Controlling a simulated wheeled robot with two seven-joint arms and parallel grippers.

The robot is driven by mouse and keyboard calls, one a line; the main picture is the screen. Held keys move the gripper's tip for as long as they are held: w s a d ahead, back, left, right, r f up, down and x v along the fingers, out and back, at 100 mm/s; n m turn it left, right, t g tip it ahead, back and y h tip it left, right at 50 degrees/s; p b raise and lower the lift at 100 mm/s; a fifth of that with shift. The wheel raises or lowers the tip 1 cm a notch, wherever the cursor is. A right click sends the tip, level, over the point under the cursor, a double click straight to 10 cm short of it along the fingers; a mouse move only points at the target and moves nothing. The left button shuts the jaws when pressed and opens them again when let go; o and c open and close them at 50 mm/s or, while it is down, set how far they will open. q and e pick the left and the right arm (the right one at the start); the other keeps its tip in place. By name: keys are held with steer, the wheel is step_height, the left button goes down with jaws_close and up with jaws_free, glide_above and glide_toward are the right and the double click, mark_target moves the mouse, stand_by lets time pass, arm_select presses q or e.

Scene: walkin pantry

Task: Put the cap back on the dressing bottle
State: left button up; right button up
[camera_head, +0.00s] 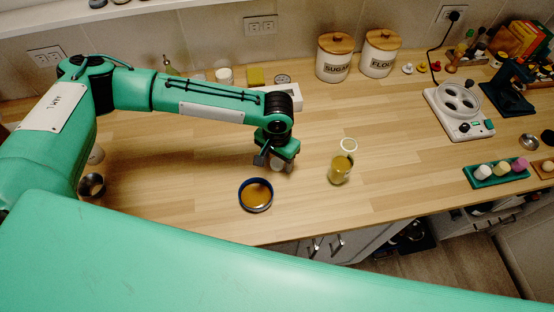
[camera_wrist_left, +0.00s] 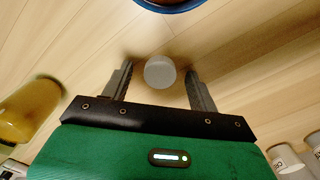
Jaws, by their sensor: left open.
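The dressing bottle (camera_head: 340,170) stands upright on the wooden counter, with yellow-brown content and a clear open top. A blurred yellow-brown body at the left of the wrist view (camera_wrist_left: 25,110) looks like the same bottle. A small whitish round cap (camera_wrist_left: 160,72) lies between the spread fingers of my left gripper (camera_wrist_left: 160,88), with gaps on both sides. In the head view my left gripper (camera_head: 274,160) points down, left of the bottle, and mostly hides the cap. My right gripper is out of view.
A blue-rimmed bowl (camera_head: 243,205) with brown content sits just in front of my left gripper. Sugar (camera_head: 334,68) and flour (camera_head: 379,65) canisters stand at the back. A white appliance (camera_head: 455,125) and a green tray (camera_head: 476,182) are at right. Counter right of the bottle is clear.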

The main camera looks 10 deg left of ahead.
mark_target(277, 162)
arm_select(q)
steer(key=c, duration=1.1)
steer(key=shift+o, duration=0.2)
step_height(277, 162, up, 20)
steer(key=b, duration=0.3)
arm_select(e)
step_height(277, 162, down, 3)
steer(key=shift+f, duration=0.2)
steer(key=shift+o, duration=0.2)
